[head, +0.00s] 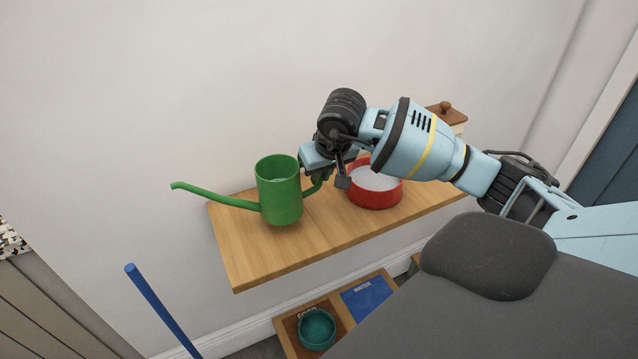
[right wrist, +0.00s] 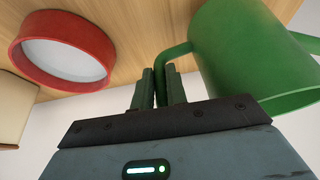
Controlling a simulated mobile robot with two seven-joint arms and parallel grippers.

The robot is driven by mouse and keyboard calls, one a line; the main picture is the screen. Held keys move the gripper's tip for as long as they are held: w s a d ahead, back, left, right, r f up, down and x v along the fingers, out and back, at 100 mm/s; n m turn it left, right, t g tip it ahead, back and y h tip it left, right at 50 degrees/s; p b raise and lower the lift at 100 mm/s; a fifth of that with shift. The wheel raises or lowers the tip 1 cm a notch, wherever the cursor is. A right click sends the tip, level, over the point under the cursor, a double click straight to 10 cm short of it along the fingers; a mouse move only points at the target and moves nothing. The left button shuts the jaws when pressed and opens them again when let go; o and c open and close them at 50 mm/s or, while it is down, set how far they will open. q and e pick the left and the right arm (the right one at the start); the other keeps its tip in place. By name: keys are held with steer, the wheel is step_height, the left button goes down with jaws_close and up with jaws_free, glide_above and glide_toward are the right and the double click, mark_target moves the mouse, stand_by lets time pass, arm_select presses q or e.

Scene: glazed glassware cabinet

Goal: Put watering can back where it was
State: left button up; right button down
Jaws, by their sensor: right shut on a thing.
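The green watering can (head: 280,192) is upright at the wooden wall shelf (head: 250,262), near its left end, with its long spout pointing left. I cannot tell whether its base touches the shelf. My right gripper (head: 326,175) is shut on the can's handle, on the can's right side. In the right wrist view the fingers (right wrist: 160,88) close around the green handle, with the can's body (right wrist: 245,50) to the right. My left gripper is not in view.
A red bowl (head: 375,194) with pale contents stands on the shelf right of the can, close to my right gripper. A lidded container (head: 447,112) is farther right. Below are a tray with a teal bowl (head: 317,329) and a blue pole (head: 160,308).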

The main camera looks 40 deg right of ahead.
mark_target(320, 182)
steer(key=shift+w+r, duration=0.15)
steer(key=shift+w, duration=0.3)
steer(key=shift+f+p, duration=0.3)
steer(key=shift+f, duration=1.5)
steer(key=shift+f, duration=0.15)
steer(key=c, duration=1.4)
jaws_free()
steer(key=shift+f, duration=0.1)
